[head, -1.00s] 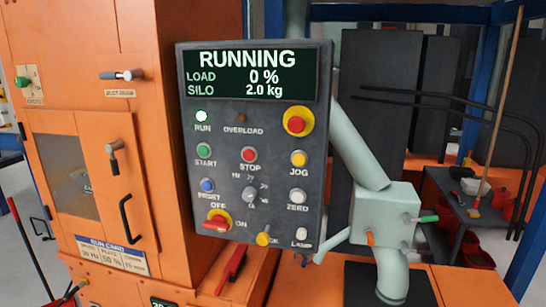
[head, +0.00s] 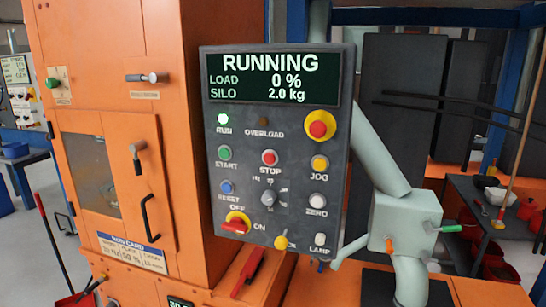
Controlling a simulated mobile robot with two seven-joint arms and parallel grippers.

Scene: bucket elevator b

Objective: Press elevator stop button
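The red STOP button (head: 270,157) sits in the middle of the grey control panel (head: 295,170), with its label below it. The green START button (head: 224,153) is to its left and the yellow JOG button (head: 319,163) to its right. A larger red mushroom button on a yellow ring (head: 319,124) is at the upper right. The display (head: 272,78) reads RUNNING, load 0 %, silo 2.0 kg. The RUN lamp (head: 223,118) is lit pale green. The OVERLOAD lamp (head: 264,121) looks dark. Neither gripper shows in the head view.
An orange cabinet (head: 115,50) with a latched door stands left of the panel. A pale green pipe and box (head: 405,222) are at the right. A dark bench (head: 480,205) with small items is farther right. The space in front of the panel looks clear.

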